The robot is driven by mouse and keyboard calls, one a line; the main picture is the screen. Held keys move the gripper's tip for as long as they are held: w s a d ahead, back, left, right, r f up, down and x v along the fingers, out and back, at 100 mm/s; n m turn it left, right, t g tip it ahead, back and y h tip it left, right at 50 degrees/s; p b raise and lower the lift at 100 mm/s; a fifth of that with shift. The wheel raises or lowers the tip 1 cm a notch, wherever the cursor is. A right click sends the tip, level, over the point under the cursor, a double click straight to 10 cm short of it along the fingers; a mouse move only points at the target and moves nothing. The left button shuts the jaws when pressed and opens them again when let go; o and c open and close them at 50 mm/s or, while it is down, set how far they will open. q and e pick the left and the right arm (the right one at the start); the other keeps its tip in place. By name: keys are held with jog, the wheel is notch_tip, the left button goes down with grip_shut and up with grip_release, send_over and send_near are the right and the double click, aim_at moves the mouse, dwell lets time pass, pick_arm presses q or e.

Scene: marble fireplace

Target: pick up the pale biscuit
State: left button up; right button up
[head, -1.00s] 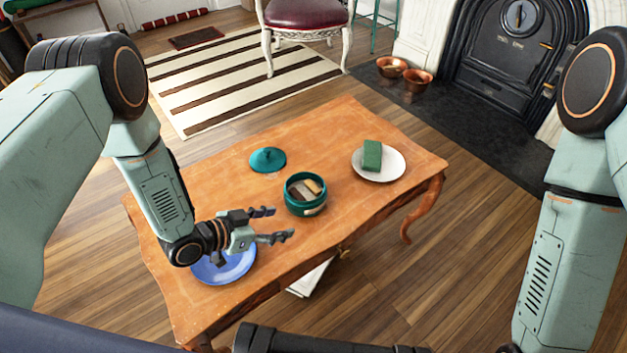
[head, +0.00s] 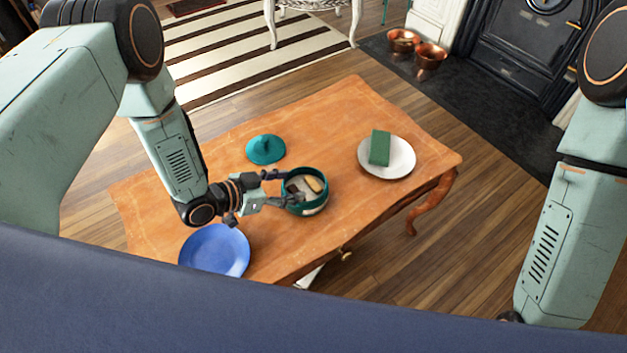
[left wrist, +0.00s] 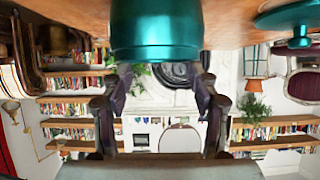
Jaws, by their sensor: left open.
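A round teal tin (head: 306,206) stands open on the wooden table, with several small biscuits in it. A pale biscuit (head: 300,187) appears to lie inside, beside a golden one (head: 314,184); they are small and partly hidden by the rim. My left gripper (head: 282,186) is open and empty at the tin's left side, its fingers pointing toward it. In the left wrist view, upside down, the tin (left wrist: 156,30) shows between and beyond the open fingers (left wrist: 162,80); its contents are hidden there. My right arm shows at the right edge, but its gripper does not.
The teal lid (head: 265,149) lies on the table (head: 230,175) behind the tin. A blue plate (head: 214,250) is at the front left. A white plate (head: 400,165) with a green block (head: 380,147) on it is to the right. The table between tin and white plate is clear.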

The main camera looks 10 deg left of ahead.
aim_at(311, 184)
pick_arm(q)
jog(key=shift+w+d+f, duration=0.2)
jog(key=shift+d+f, duration=0.1)
jog(key=shift+d, duration=0.15)
jog(key=b+x, duration=0.2)
jog(key=x, duration=0.2)
jog(key=shift+d+f, duration=0.1)
jog(key=shift+f, duration=0.1)
jog(key=shift+w+d+b, duration=0.25)
jog(key=shift+d+b, duration=0.05)
jog(key=shift+f, duration=0.1)
jog(key=c, duration=0.5)
